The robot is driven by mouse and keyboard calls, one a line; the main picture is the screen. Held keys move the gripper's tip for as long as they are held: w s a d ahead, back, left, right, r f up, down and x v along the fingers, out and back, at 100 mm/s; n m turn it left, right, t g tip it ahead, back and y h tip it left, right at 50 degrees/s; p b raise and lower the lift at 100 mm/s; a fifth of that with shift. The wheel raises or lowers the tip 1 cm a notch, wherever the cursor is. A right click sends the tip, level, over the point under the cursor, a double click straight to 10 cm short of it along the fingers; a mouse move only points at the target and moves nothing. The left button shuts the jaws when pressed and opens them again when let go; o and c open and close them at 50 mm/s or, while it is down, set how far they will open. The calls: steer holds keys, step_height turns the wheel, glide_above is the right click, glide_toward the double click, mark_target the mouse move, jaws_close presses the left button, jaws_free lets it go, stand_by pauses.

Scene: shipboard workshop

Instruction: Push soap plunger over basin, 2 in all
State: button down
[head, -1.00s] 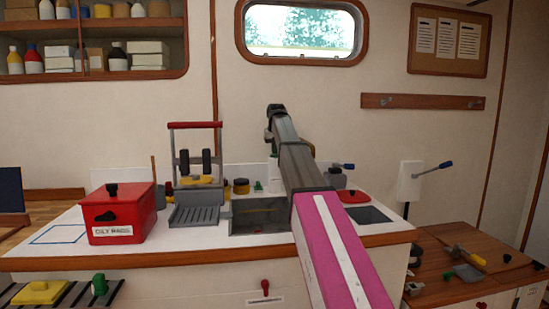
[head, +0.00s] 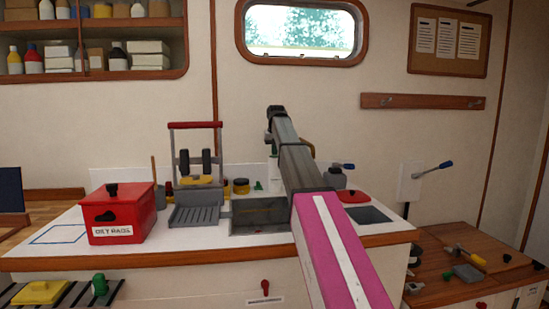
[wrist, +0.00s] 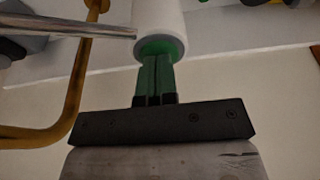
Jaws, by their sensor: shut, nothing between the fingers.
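A white cylinder with a green rim (wrist: 160,22), which looks like the soap dispenser, shows at the top of the wrist view. Its plunger is not clearly seen apart from my fingers. My gripper (wrist: 155,65) is shut and empty, with its fingertips right at the green rim. I cannot tell whether they press on it. In the head view, the basin (head: 258,229) is sunk in the white counter, partly hidden by my arm. My gripper's tips are hidden there behind my arm.
A brown bent pipe (wrist: 78,100) and a grey bar (wrist: 70,29) are close left of my gripper in the wrist view. A red rag box (head: 118,215) and a grey ribbed tray (head: 196,215) stand left of the basin. A red lid (head: 353,196) lies to the right.

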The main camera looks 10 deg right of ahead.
steer(key=shift+w+r+v, duration=0.1)
steer(key=shift+w+v, duration=0.15)
steer(key=shift+v, duration=0.85)
steer(key=shift+w+r+v, duration=0.1)
steer(key=shift+w+v, duration=0.2)
steer(key=shift+v, duration=0.85)
steer(key=shift+w+v, duration=0.25)
steer(key=shift+v, duration=0.85)
